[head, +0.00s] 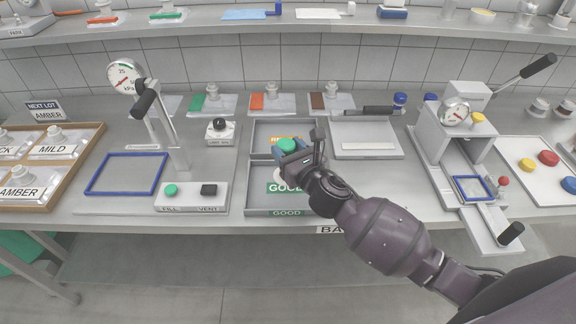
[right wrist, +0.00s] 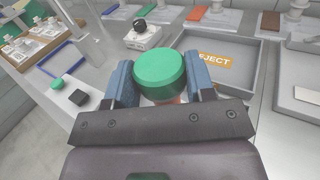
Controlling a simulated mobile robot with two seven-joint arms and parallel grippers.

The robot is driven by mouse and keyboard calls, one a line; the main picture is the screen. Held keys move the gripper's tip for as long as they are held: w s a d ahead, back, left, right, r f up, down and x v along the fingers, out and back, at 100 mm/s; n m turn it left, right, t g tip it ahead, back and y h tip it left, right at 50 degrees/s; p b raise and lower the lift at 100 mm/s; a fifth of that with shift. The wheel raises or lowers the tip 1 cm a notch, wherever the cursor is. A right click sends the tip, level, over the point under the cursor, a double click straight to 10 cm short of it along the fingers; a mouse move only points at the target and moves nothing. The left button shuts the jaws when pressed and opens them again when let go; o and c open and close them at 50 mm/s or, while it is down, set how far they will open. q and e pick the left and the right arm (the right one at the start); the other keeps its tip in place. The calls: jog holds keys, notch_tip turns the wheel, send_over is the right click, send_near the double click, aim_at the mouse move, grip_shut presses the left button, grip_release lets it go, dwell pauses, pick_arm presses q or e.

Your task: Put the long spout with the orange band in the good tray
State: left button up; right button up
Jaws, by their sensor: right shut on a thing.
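My right gripper (head: 296,158) is shut on a spout with a green cap (head: 287,145). In the right wrist view the green cap (right wrist: 161,72) stands up between the two blue fingers (right wrist: 162,88). A little pinkish-orange shows just under the cap; the rest of the spout is mostly hidden, so I cannot tell its length. The good tray (head: 250,199) is the front grey tray with green GOOD labels. The gripper is above the area where the good tray meets the reject tray (head: 256,135) behind it. My left gripper is not in view.
The fill stand (head: 174,150) with its gauge and buttons is left of the trays. A grey plate with a black handle (head: 366,152) is to the right. A press with a gauge (head: 455,135) stands farther right. Spouts on coloured cards (head: 271,103) line the back.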

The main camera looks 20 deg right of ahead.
notch_tip(320, 180, down, 4)
jog(key=shift+f+b, duration=0.25)
jog(key=shift+b, duration=0.5)
jog(key=shift+f, duration=0.2)
jog(key=o, duration=1.1)
jog(key=shift+o, duration=0.2)
